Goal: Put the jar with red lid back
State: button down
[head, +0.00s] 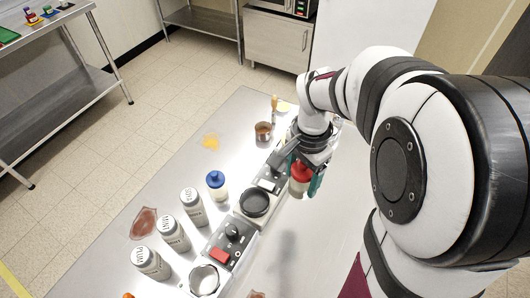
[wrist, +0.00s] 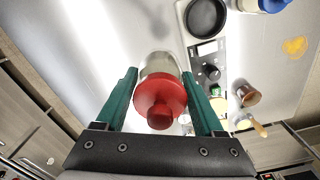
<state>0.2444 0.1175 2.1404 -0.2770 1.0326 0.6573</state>
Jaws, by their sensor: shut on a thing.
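The jar with the red lid (head: 300,178) is in my gripper, near the right side of the steel counter in the head view. In the wrist view its red lid (wrist: 161,100) with a round knob faces the camera, and the pale jar body (wrist: 158,64) shows beyond it. My gripper (wrist: 160,88) is shut on the jar, with one green finger on each side. In the head view my arm hides part of my gripper (head: 303,177). The jar looks held above the counter; its height is hard to tell.
A blue-lidded jar (head: 217,185), several labelled canisters (head: 173,233) and a copper pot (head: 263,131) stand nearby. Stains (head: 143,223) mark the counter.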

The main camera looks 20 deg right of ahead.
jog(key=shift+w+d+r, duration=0.15)
jog(key=shift+d+r, duration=0.05)
jog(key=shift+d, duration=0.15)
jog(key=w+a+f+n, duration=0.1)
jog(key=w+f+n, duration=0.1)
jog(key=w, duration=0.4)
jog(key=w+a+f+n, duration=0.1)
jog(key=w+f+n, duration=0.1)
jog(key=w, duration=0.5)
jog(key=shift+n, duration=0.3)
jog(key=w+a+f, duration=0.1)
jog(key=a+f, duration=0.1)
jog(key=a, duration=0.1)
jog(key=w+a+f, duration=0.2)
jog(key=a, duration=0.1)
jog(key=w+a+f, duration=0.2)
jog(key=a+f, duration=0.1)
jog(key=a, duration=0.1)
jog(key=shift+w, duration=0.2)
notch_tip(320, 180, down, 4)
jog(key=shift+a+f, duration=0.1)
jog(key=shift+a, duration=0.05)
grip_release()
jog(key=shift+f, duration=0.1)
